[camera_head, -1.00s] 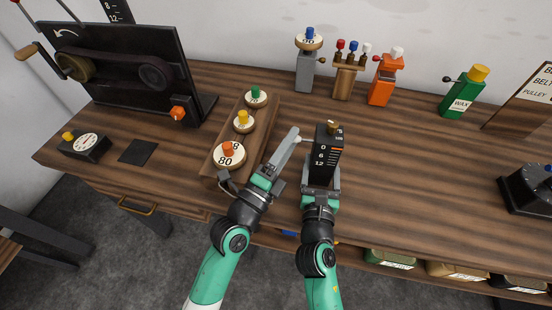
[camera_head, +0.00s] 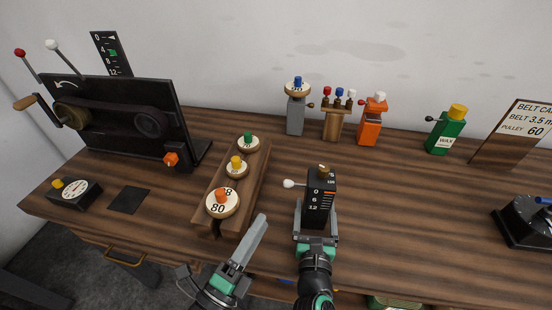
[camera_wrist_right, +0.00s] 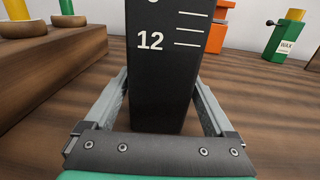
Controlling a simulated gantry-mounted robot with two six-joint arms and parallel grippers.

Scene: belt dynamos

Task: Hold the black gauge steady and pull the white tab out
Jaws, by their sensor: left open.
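The black gauge (camera_head: 321,199), marked 0, 6 and 12, stands upright near the table's front edge. The white tab (camera_head: 288,184) sticks out from its left side on a short stem. My right gripper (camera_head: 316,217) has a finger on each side of the gauge, and its fingertips appear to press its sides. The gauge (camera_wrist_right: 162,85) also fills the middle of the right wrist view, between the fingers; the tab is not visible there. My left gripper (camera_head: 223,243) is open and empty, lower left of the gauge and apart from the tab.
A wooden rack (camera_head: 258,180) with several labelled pulleys stands left of the gauge. A black belt machine (camera_head: 115,120) is at the back left. Coloured holders, including an orange one (camera_head: 369,130), line the back. The table right of the gauge is mostly clear.

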